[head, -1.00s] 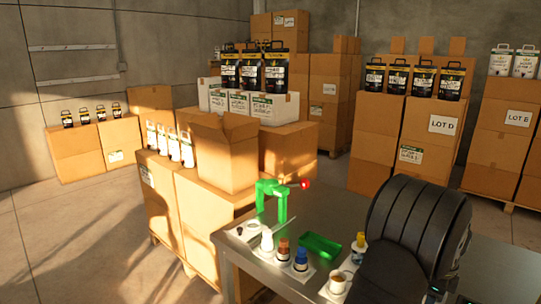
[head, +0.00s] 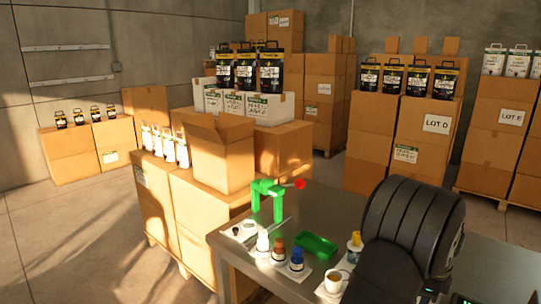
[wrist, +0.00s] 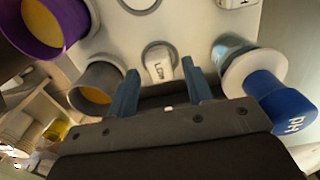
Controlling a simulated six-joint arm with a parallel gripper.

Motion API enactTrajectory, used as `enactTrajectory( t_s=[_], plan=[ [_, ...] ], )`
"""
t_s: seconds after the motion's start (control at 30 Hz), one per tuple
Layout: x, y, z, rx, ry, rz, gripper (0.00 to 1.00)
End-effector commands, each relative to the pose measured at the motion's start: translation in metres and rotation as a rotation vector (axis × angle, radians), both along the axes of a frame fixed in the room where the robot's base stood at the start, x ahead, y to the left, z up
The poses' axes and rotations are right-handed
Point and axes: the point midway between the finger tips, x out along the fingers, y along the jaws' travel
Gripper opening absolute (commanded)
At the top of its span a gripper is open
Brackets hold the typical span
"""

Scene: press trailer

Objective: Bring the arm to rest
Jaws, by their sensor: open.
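My arm, black and ribbed, shows at the right of the head view over the metal table (head: 350,215). Its gripper end is not visible there. In the wrist view my gripper (wrist: 160,88) is open, its two blue-grey fingers apart with nothing gripped between them. Beyond the fingertips, a white item with printed lettering (wrist: 158,62) lies on a pale surface. A grey cup with orange contents (wrist: 97,92) is left of the fingers. A blue-capped item marked "pH" (wrist: 283,103) is to the right.
A green press with a red knob (head: 268,197) stands on the table near a green tray (head: 315,245). Small bottles, including a blue one (head: 296,261), and a cup (head: 333,281) stand in front. Stacked cartons (head: 215,200) stand behind. A purple-rimmed cup (wrist: 68,28) is close at upper left.

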Motion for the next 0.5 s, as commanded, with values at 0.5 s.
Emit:
enactTrajectory(
  t_s=[0.5],
  plan=[
    [-0.037, -0.006, 0.049, -0.001, 0.001, -0.004, 0.47]
  ],
)
